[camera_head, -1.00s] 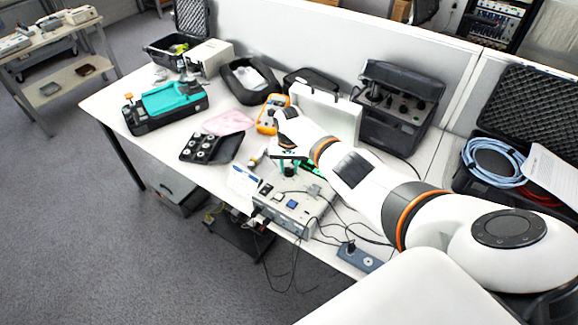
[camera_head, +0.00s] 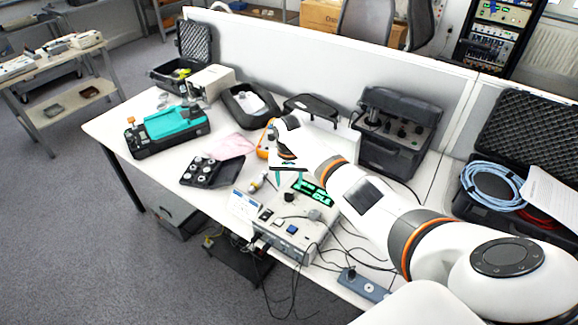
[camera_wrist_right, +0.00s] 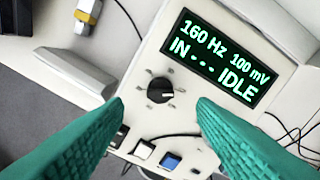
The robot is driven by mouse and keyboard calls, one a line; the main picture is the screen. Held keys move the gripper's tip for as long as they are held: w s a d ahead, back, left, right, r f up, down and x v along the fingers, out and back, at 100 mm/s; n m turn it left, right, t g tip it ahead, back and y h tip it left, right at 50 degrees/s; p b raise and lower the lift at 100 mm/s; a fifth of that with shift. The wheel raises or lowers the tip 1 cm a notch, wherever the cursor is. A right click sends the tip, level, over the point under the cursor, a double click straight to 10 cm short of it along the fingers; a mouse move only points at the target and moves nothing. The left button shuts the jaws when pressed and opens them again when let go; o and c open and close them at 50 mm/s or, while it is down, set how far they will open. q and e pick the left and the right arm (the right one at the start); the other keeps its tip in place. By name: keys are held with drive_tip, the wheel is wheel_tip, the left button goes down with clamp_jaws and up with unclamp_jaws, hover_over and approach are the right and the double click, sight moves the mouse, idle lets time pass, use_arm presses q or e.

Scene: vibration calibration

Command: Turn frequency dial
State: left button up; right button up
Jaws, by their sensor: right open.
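The controller box (camera_head: 268,222) stands near the front edge of the table. Its lit display (camera_wrist_right: 222,58) reads 160 Hz, 100 mV, IN --- IDLE in the right wrist view; the display also shows in the head view (camera_head: 312,192). The black frequency dial (camera_wrist_right: 160,91) with a white pointer mark sits left of and below the display. My right gripper (camera_wrist_right: 160,106) is open, its teal fingers apart with the dial showing between and beyond them, nothing held. In the head view the right gripper (camera_head: 288,178) hangs above the box. My left gripper is out of view.
White and blue buttons (camera_wrist_right: 170,160) lie below the dial. Cables run from the box to a power strip (camera_head: 362,286). A black tray (camera_head: 208,172), a teal-topped device (camera_head: 175,122) and a black case (camera_head: 400,130) stand around on the table.

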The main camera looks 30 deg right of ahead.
wheel_tip(320, 180, up, 6)
drive_tip(key=shift+r+b, duration=0.15)
drive_tip(key=shift+b, duration=0.2)
